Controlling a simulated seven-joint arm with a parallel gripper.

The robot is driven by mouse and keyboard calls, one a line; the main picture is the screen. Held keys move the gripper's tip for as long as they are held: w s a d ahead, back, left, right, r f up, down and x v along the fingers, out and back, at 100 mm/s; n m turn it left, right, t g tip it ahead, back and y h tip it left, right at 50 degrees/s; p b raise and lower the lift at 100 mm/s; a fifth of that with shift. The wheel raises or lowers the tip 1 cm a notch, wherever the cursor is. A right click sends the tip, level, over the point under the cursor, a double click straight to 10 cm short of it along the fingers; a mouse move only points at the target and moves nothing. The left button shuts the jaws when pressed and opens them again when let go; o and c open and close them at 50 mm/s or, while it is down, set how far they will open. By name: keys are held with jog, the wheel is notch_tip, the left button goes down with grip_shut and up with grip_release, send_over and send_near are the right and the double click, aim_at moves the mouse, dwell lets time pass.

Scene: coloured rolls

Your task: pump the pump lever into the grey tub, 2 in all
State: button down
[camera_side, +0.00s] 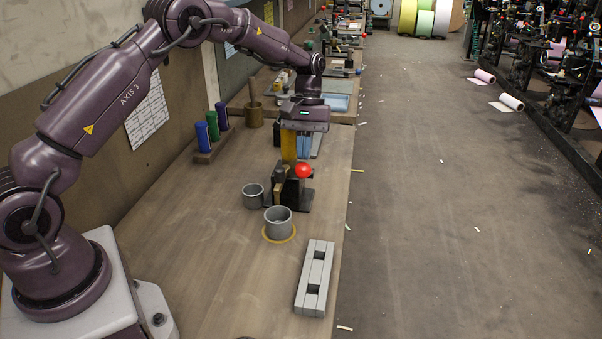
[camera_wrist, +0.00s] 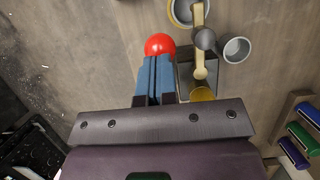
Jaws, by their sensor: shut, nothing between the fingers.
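The pump (camera_side: 292,192) is a dark block with a lever ending in a red ball (camera_side: 304,171); the ball also shows in the wrist view (camera_wrist: 160,45). The grey tub (camera_side: 279,224) stands upright on a yellow ring in front of the pump; in the wrist view it is partly cut off at the top edge (camera_wrist: 181,14). A pale bar of the pump (camera_wrist: 199,55) reaches toward the tub. My gripper (camera_side: 297,158) is shut and empty, just above and behind the red ball. In the wrist view its blue fingertips (camera_wrist: 155,62) overlap the ball's edge; I cannot tell whether they touch.
A smaller grey cup (camera_side: 253,197) stands left of the tub. A grey slotted block (camera_side: 314,279) lies at the front right, near the table edge. Blue and green rolls (camera_side: 212,125) stand in a rack by the wall. The table's front left is clear.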

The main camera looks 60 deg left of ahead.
jog(key=shift+f, duration=0.1)
dwell(0.3)
jog(key=x, duration=0.7)
dwell(1.1)
jog(key=shift+f, duration=0.15)
jog(key=shift+v, duration=3.75)
jog(key=shift+s+f, duration=0.1)
